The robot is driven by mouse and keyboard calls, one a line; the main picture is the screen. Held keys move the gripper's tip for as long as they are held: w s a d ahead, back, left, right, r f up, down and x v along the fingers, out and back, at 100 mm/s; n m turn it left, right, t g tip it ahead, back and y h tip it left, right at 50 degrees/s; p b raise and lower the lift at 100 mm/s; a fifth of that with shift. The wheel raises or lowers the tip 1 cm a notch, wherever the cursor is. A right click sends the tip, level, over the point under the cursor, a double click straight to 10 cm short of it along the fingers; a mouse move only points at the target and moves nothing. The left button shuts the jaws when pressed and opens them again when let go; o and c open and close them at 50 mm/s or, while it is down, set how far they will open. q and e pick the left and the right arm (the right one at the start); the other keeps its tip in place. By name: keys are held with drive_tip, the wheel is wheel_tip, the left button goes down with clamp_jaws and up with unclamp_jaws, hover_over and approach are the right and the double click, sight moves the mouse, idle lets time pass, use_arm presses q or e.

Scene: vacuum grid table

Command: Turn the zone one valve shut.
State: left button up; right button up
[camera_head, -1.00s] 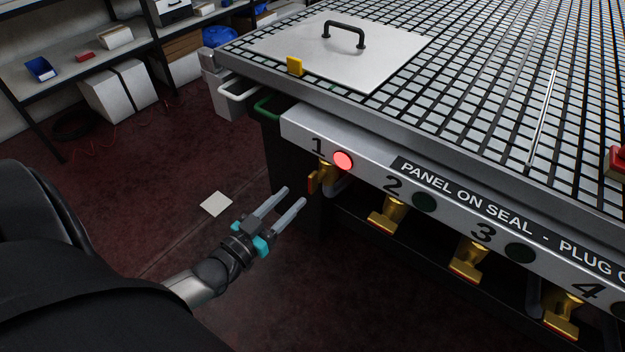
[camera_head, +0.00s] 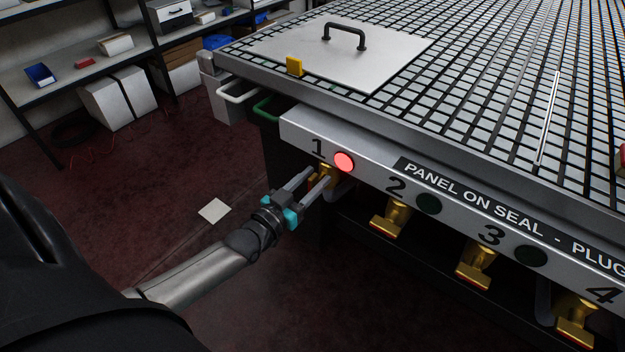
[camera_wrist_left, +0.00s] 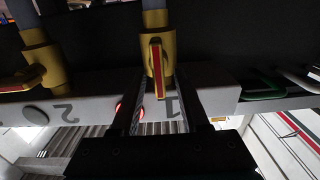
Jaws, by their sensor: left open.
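The zone one valve (camera_head: 326,172) is a yellow body with a red-edged handle, below the number 1 on the table's front panel. In the left wrist view its handle (camera_wrist_left: 157,70) runs in line with its pipe. My left gripper (camera_head: 318,176) is open at this valve, and its fingers partly hide it in the head view. In the left wrist view the fingers appear on either side of the handle's end, with gaps showing; I cannot tell whether either touches. My right gripper is not in view.
The zone one lamp (camera_head: 344,161) glows red; the zone two lamp (camera_head: 428,204) is dark. The zone two valve (camera_head: 391,218) is close on the right, its handle (camera_wrist_left: 22,80) across its pipe. A white plate (camera_head: 350,65) with a black handle lies on the grid table (camera_head: 470,110).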

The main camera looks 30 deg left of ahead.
use_arm(q)
drive_tip(key=shift+c, duration=0.3)
clamp_jaws()
idle(0.3)
